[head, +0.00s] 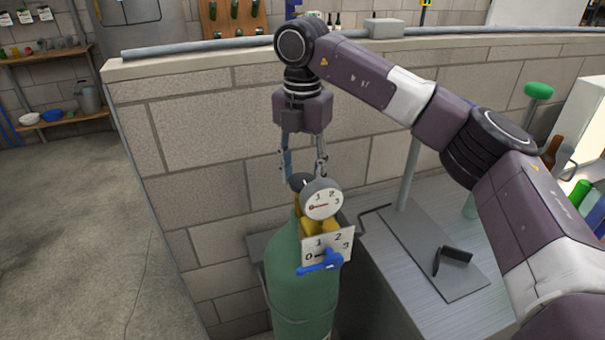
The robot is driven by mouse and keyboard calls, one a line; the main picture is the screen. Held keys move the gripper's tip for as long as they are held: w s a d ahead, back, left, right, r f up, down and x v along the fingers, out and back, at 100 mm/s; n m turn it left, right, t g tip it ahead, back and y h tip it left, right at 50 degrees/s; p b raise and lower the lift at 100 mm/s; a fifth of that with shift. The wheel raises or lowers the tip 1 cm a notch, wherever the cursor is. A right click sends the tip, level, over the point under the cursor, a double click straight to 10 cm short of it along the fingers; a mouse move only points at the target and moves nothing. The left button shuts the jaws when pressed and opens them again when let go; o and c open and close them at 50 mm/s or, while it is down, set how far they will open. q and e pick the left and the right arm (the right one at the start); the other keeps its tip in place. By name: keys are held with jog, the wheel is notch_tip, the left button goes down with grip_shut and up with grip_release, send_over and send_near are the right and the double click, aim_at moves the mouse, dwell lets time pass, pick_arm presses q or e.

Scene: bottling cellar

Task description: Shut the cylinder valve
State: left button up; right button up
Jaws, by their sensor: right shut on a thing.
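A green gas cylinder (300,270) stands upright in front of the block wall. Its dark valve knob (299,181) is at the top, partly hidden behind a round white gauge (321,205). The gauge's red needle points left. The contact is partly hidden by the gauge. My left gripper is not in view.
A metal bench (420,225) stands right of the cylinder, with a dark flat plate and post on it. A brown bottle (551,150) and a green knob (538,90) are at the right. Shelves (45,90) stand at the far left; the floor there is clear.

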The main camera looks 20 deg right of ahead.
aim_at(302, 179)
jog(key=o, duration=0.9)
notch_tip(302, 179, up, 12)
jog(key=shift+a+f, duration=0.1)
jog(key=shift+f, duration=0.05)
